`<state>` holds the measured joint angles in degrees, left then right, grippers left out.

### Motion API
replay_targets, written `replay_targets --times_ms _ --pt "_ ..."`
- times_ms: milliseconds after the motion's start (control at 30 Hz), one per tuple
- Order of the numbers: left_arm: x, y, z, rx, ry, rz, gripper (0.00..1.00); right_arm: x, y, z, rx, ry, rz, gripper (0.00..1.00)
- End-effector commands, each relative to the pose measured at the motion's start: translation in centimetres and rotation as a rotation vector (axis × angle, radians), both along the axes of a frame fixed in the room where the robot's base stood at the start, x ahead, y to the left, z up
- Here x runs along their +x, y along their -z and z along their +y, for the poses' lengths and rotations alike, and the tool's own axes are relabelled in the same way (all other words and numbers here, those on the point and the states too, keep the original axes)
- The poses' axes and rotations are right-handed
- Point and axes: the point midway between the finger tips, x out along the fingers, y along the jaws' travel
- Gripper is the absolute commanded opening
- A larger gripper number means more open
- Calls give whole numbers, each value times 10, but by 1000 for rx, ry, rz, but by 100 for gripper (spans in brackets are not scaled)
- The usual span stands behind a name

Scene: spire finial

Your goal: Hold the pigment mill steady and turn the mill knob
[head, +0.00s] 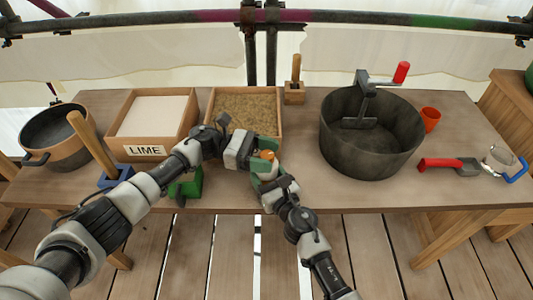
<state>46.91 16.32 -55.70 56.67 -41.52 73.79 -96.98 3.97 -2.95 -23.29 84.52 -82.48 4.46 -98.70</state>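The pigment mill appears as a small green body (260,164) with an orange knob (267,154) on top, near the front edge of the table, mostly hidden by my grippers. My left gripper (255,155) reaches in from the left and its fingers are at the mill, beside the knob. My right gripper (268,178) comes up from below, at the front of the mill. The fingers of both are too small and covered to tell whether they are closed on it.
A green object (187,187) sits on the table (300,190) left of the mill. Behind stand a sand box (273,122) and a LIME box (146,151). A large dark tub (360,156) with a red-handled crank stands right. A red-handled scoop (465,166) lies far right.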

Motion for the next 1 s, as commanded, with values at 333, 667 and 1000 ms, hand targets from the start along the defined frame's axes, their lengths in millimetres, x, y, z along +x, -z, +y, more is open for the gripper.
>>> replay_targets --times_ms 333,667,1000 --pt "0 -13 0 -2 1 -5 63 0 0 0 0 0 1 34" --pt "0 -75 0 0 1 -5 63 0 0 0 0 0 1 34" --pt "0 -100 0 0 0 0 63 0 0 0 0 0 1 34"
